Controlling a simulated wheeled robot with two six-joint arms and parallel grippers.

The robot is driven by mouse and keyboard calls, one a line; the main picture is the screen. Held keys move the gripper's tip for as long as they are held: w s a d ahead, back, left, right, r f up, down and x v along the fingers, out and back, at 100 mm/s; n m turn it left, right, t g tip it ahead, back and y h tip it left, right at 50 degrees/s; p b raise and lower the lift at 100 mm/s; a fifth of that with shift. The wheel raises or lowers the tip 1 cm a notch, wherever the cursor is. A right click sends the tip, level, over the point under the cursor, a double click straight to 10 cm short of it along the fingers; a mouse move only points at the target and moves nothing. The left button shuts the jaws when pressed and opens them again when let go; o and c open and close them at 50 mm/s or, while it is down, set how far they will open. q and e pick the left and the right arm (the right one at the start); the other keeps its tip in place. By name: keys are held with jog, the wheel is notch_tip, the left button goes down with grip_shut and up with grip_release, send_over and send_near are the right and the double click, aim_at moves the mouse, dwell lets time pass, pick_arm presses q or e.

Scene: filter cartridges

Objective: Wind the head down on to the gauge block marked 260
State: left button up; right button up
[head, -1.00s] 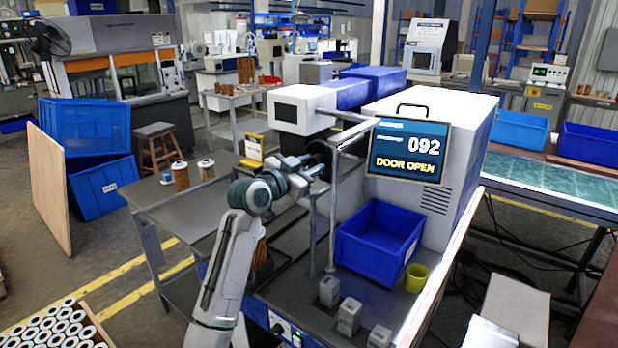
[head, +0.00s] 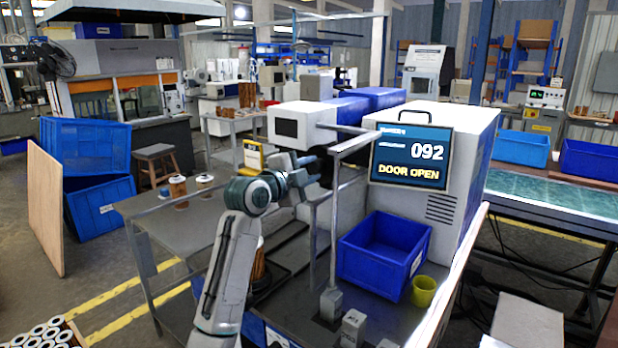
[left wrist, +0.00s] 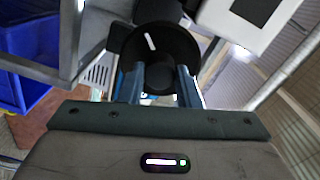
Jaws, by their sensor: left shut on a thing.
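My left gripper (head: 308,166) reaches in from the left to the black handwheel (head: 323,158) beside the machine's frame. In the left wrist view its blue fingers (left wrist: 157,84) are shut on the wheel's dark knob (left wrist: 158,72); the black disc (left wrist: 148,44) with a white mark lies behind. Three grey gauge blocks stand at the front of the bench: one (head: 331,303), a middle one (head: 353,324) and one cut by the lower edge (head: 387,344). Their markings are too small to read. My right gripper is not in view.
A blue bin (head: 383,262) and a yellow cup (head: 424,291) stand on the bench below the display. Upright grey frame posts (head: 334,215) stand close to my left gripper. A grey side table (head: 150,207) with cartridges is at the left.

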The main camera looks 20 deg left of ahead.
pick_arm(q)
jog(key=m+b, duration=0.3)
jog(key=m, duration=0.5)
jog(key=shift+f, duration=0.15)
jog(key=shift+m+b, duration=0.5)
jog(key=shift+m, duration=0.7)
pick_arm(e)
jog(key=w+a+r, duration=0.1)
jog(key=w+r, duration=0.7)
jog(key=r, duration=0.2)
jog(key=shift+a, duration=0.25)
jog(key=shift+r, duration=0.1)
pick_arm(q)
jog(key=o, duration=1)
jog(key=shift+s, duration=0.1)
jog(key=shift+s+a, duration=0.1)
jog(key=shift+s, duration=0.2)
jog(key=b+v, duration=0.1)
jog(key=v, duration=0.9)
jog(key=shift+b, duration=0.4)
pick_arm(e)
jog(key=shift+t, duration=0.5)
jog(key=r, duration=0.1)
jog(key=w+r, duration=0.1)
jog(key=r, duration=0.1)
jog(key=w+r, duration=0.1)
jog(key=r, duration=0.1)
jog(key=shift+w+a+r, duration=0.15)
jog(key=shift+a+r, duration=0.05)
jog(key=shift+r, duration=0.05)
